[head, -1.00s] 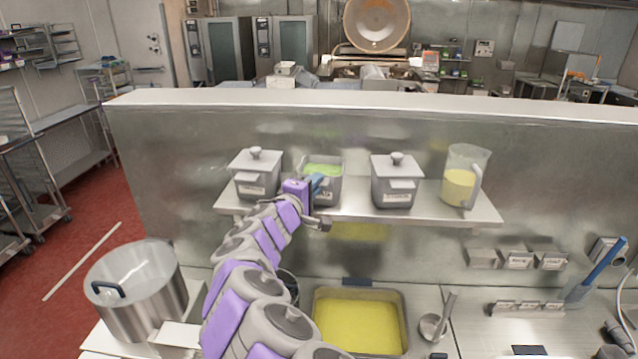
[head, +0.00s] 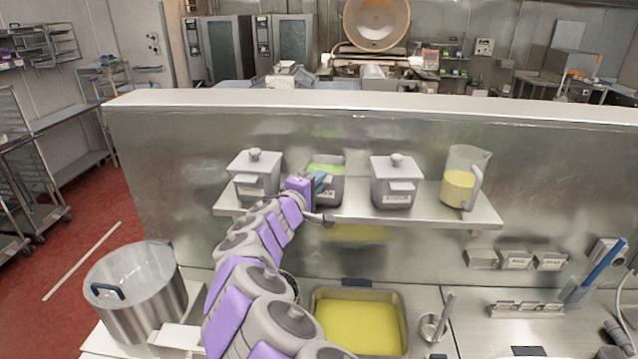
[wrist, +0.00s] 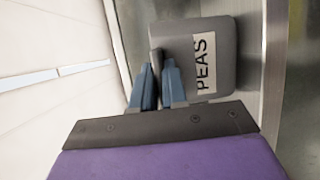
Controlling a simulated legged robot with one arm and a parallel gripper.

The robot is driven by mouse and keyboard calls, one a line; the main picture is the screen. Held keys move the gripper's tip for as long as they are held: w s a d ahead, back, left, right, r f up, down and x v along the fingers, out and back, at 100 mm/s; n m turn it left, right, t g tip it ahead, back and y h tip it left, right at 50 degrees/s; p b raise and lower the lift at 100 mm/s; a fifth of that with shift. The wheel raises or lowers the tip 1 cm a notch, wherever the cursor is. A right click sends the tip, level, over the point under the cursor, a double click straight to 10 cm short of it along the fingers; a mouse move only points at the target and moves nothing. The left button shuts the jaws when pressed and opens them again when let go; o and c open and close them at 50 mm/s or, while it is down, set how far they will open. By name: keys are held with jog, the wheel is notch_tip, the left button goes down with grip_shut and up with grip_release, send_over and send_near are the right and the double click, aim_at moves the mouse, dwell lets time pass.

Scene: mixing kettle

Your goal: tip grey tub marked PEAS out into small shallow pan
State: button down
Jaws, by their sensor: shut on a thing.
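The grey tub marked PEAS (head: 333,189) stands upright on the wall shelf, open at the top with green contents showing. Its PEAS label (wrist: 204,62) reads sideways in the wrist view. My gripper (head: 320,184) is at the tub's front left; in the wrist view its two blue fingers (wrist: 159,86) are closed on a grey part at the tub's side, apparently its handle. A shallow rectangular pan (head: 358,322) with yellow contents sits on the counter below. A small round pan (head: 432,327) with an upright handle lies right of it.
Lidded grey tubs stand left (head: 254,176) and right (head: 396,183) of the PEAS tub on the shelf (head: 440,216). A clear jug (head: 466,178) with yellow contents is at the shelf's right end. A large pot (head: 136,290) stands at lower left.

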notch_tip(320, 180, up, 3)
jog(key=shift+s+r+p, duration=0.1)
jog(key=shift+s+p, duration=0.05)
jog(key=shift+p, duration=0.25)
jog(key=shift+a+r+p, duration=0.3)
jog(key=shift+r+p, duration=0.05)
jog(key=shift+r, duration=0.45)
jog(key=shift+d, duration=0.1)
